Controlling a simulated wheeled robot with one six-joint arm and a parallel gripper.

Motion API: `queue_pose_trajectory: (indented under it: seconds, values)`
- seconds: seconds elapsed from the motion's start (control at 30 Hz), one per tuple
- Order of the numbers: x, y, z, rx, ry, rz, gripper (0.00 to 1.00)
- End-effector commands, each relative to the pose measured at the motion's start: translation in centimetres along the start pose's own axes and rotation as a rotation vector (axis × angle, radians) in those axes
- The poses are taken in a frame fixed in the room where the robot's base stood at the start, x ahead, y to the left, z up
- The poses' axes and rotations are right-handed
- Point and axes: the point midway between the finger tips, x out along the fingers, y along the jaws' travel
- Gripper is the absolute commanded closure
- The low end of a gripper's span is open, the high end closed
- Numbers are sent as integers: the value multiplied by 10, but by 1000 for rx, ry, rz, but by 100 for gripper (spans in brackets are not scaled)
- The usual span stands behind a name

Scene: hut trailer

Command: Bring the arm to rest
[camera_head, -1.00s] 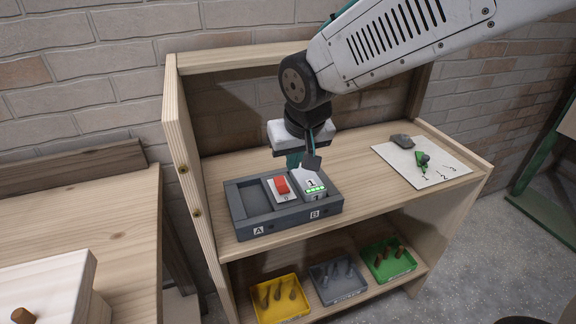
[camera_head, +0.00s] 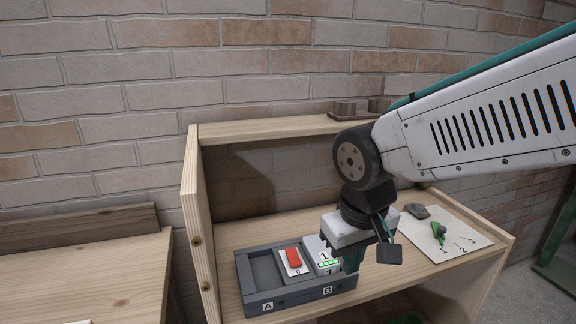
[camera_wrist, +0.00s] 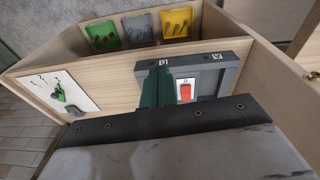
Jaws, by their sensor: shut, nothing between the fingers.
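My arm reaches in from the upper right in the head view, over the wooden shelf unit. My gripper (camera_head: 352,260) points down at the right end of the grey tray marked A and B (camera_head: 262,308). Its green fingers are shut with nothing between them. In the wrist view the gripper (camera_wrist: 158,90) shows in front of the tray. Whether the fingertips touch the tray cannot be told. In the tray are a red switch on a white plate (camera_head: 293,259) and a light block with green lights (camera_head: 327,262), partly hidden by the gripper.
A white numbered sheet (camera_head: 462,236) with a grey piece (camera_head: 416,211) and a green piece (camera_head: 438,231) lies right of my gripper. Yellow (camera_wrist: 177,22), grey (camera_wrist: 140,29) and green (camera_wrist: 102,36) bins stand on the lower shelf. A wooden side panel (camera_head: 198,230) rises left.

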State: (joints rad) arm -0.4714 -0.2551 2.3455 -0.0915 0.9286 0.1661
Motion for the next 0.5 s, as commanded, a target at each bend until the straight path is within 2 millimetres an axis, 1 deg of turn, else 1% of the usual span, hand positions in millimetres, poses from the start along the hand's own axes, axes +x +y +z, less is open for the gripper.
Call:
queue_pose_trajectory:
  seconds: [0.03, 0.07, 0.1, 0.17, 0.2, 0.3, 0.4, 0.5]
  values:
    - [-7, 16, 22, 23, -26, -1, 100]
    - [-10, 23, 35, 34, -44, -2, 100]
    - [-15, 33, 52, 51, -63, -4, 100]
    - [-22, 46, 79, 84, -88, -11, 100]
    - [-26, 54, 96, 109, -99, -17, 100]
    - [-35, 69, 135, 182, -109, -28, 100]
    - [-41, 79, 159, 259, -90, -29, 100]
    - [-46, 87, 170, 320, -51, -20, 100]
